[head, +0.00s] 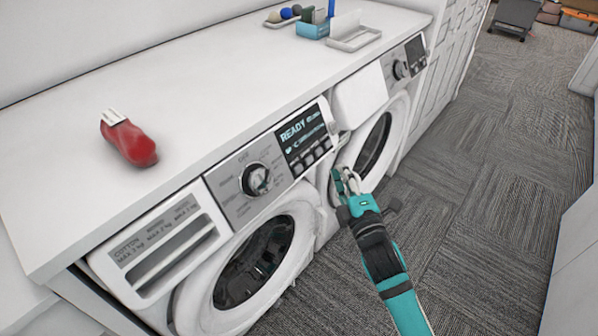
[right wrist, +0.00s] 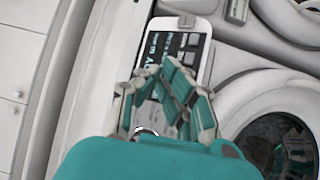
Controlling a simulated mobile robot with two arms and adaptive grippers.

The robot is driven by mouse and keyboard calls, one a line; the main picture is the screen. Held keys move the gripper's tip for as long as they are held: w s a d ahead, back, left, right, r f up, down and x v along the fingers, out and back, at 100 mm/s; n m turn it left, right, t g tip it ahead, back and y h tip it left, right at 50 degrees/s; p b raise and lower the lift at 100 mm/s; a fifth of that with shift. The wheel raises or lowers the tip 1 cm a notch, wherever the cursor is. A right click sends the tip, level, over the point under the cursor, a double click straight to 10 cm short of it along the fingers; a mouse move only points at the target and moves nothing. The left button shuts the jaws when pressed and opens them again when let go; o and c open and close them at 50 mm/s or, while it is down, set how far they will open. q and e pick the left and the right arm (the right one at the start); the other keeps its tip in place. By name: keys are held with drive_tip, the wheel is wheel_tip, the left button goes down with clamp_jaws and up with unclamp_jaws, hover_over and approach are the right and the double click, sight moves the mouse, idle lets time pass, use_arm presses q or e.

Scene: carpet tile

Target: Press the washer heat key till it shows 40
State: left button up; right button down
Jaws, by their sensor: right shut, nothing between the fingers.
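The near washer (head: 195,300) is white, with a grey panel, a round dial (head: 256,179) and a dark display (head: 301,137) that reads READY. Smaller text under that word is too small to read. A row of small keys runs along the lower edge of the display; I cannot tell which is the heat key. My right gripper (head: 346,181) is shut and empty, to the right of and below the display, apart from it. In the right wrist view the display (right wrist: 160,48) lies beyond the fingers (right wrist: 160,85), which partly cover the panel. My left gripper is not in view.
A second machine (head: 372,110) stands to the right of the washer. A white counter (head: 190,90) runs over both, with a red shoe-like item (head: 130,140), a blue box (head: 312,30) and a white tray (head: 354,38). Carpet floor (head: 480,190) is open to the right.

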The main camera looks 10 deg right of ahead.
sight(299, 169)
drive_tip(key=shift+f, duration=0.1)
drive_tip(key=w+a+f+b, duration=0.4)
drive_tip(key=w+b, duration=0.2)
drive_tip(key=shift+a, duration=0.4)
drive_tip(key=shift+w, duration=0.15)
idle(1.4)
drive_tip(key=shift+w+a+f, duration=0.1)
drive_tip(key=shift+w+a, duration=0.15)
